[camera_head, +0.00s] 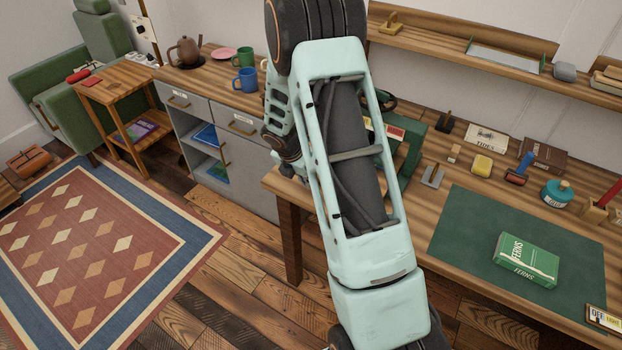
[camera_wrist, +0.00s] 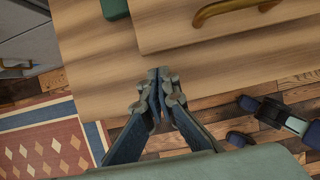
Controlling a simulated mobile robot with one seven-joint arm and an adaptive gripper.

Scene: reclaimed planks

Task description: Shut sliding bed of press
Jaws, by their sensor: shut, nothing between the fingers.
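The green press (camera_head: 412,130) stands on the workbench, mostly hidden behind my arm in the head view. In the wrist view, a wooden slab with a curved brass handle (camera_wrist: 232,10) lies at the top, over the bench top; it looks like the press's sliding bed (camera_wrist: 175,32). How far out it stands cannot be told. My gripper (camera_wrist: 162,85) is shut and empty, seen over the bench top near its edge, below the slab and apart from the handle in the picture. The gripper is hidden in the head view.
A grey cabinet (camera_head: 250,180) stands at left. The patterned rug (camera_head: 95,245) and floor in front are clear.

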